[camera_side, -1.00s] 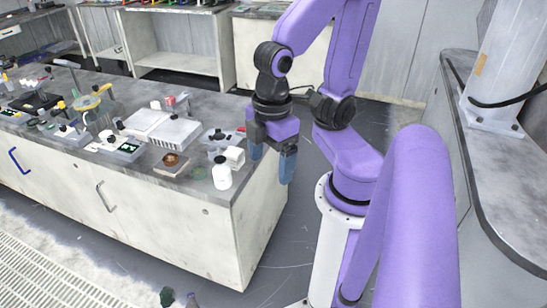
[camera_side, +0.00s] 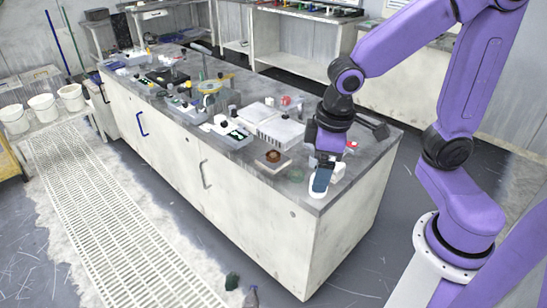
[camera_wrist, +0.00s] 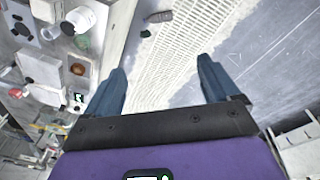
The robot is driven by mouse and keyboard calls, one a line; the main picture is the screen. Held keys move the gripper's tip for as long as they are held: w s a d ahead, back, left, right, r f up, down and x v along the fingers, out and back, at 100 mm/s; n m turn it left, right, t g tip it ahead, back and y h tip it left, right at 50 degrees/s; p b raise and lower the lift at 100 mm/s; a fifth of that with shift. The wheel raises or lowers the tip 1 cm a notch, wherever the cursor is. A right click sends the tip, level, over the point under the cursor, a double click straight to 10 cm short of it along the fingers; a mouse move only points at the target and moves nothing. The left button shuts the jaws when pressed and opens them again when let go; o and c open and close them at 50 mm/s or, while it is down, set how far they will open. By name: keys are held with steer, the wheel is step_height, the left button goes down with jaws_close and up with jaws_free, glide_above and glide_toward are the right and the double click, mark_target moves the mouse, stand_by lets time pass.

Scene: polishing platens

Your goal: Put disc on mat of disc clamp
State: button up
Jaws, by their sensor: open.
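My gripper (camera_side: 320,182) is at the near right corner of the bench in the side view, by a white bottle or tub. In the wrist view my gripper (camera_wrist: 160,70) has its two blue fingers wide apart, with nothing between them but the floor beyond. A round brown piece on a small square base (camera_side: 273,157) lies on the bench, left of my gripper. A similar brown round piece (camera_wrist: 78,68) shows at the left in the wrist view. I cannot tell for sure which thing is the disc, the mat or the disc clamp.
The bench top (camera_side: 345,182) is crowded along its length. A pale ribbed block (camera_side: 281,135) and a yellow round-topped device (camera_side: 213,86) stand farther back. A floor grating (camera_side: 95,200) runs along the bench. A bottle (camera_wrist: 158,16) lies on the floor.

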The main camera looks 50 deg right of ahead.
steer(key=w+d+f+m+t+h, duration=0.15)
steer(key=w+m, duration=0.35)
steer(key=w, duration=0.7)
steer(key=m+h, duration=0.2)
steer(key=m, duration=0.9)
glide_above(273, 154)
steer(key=s+a, duration=0.2)
steer(key=f, duration=2.1)
steer(key=shift+w, duration=0.2)
steer(key=shift+x, duration=2.6)
steer(key=shift+s, duration=0.1)
